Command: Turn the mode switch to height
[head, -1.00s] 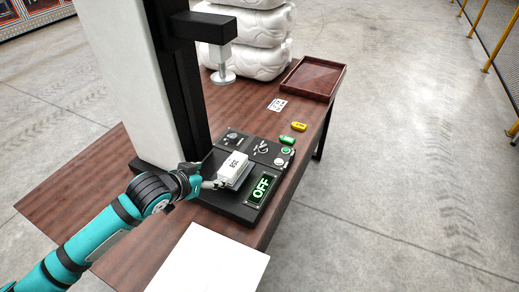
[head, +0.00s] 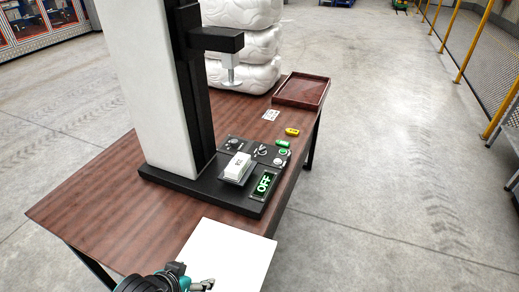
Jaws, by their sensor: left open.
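The dark control panel (head: 246,155) sits on the black base of a tall column on the brown table. A knob (head: 234,143) is at its left and a lever-like switch (head: 261,151) is near its middle. Their labels are too small to read, so I cannot tell which is the mode switch or where it points. A lit display (head: 264,184) in front reads OFF in green. My left gripper (head: 207,284) is open and empty at the bottom edge, over the near end of the white sheet, well apart from the panel. My right gripper is not in view.
A column arm (head: 216,39) overhangs the table. The white sheet (head: 228,252) is in front.

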